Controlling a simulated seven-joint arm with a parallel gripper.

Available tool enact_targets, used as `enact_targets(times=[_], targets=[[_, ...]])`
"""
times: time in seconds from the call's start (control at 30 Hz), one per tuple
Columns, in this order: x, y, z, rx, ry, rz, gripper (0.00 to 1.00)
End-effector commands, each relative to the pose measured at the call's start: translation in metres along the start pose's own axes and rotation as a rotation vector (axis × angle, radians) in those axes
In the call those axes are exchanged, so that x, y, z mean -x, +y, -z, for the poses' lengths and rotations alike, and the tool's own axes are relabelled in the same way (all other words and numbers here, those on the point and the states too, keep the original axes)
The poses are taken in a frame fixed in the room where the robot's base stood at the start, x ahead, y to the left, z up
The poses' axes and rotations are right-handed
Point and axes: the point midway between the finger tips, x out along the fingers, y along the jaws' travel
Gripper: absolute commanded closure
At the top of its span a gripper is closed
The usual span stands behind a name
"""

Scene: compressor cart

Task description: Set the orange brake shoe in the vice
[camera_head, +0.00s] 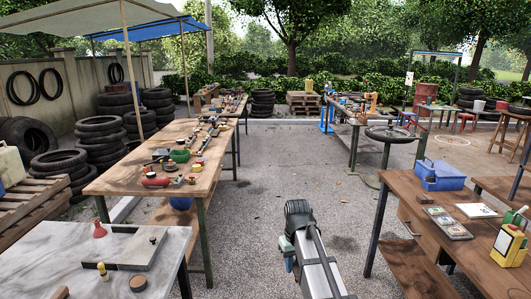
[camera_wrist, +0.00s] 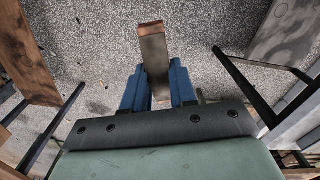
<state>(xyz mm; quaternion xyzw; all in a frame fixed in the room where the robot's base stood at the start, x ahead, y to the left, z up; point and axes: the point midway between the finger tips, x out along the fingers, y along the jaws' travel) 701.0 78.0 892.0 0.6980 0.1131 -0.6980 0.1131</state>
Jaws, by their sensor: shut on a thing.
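My gripper (camera_wrist: 157,82) shows in the wrist view with its two blue fingers shut on a long flat piece, which looks like the brake shoe (camera_wrist: 153,48). The piece is grey-brown along its face with an orange-brown far end, and it sticks out past the fingertips over bare ground. In the head view my gripper (camera_head: 299,215) hangs over the open paving between the benches, and the held piece is hidden there. A blue upright fixture (camera_head: 326,117) stands at the near end of the far right bench; it is too small to tell whether it is the vice.
A long wooden bench (camera_head: 125,182) with many small parts stands on the left. A grey-topped table (camera_head: 60,262) is at the near left. A wooden workbench (camera_head: 415,198) with a blue toolbox (camera_head: 438,176) is at the right. The paving (camera_head: 285,160) between them is clear.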

Motion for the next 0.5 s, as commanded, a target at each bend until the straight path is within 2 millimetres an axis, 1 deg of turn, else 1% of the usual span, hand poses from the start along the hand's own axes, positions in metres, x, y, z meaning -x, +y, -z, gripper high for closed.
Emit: enact_targets(times=[0.03, 0.1, 0.2, 0.3, 0.5], targets=[[-0.001, 0.013, -0.014, -0.056, 0.0, 0.0, 1.0], [-0.003, 0.027, -0.026, -0.128, 0.0, 0.0, 1.0], [-0.004, 0.043, -0.04, -0.212, 0.0, 0.0, 1.0], [-0.004, 0.054, -0.05, -0.271, 0.0, 0.0, 1.0], [-0.005, 0.063, -0.057, -0.322, 0.0, 0.0, 1.0]])
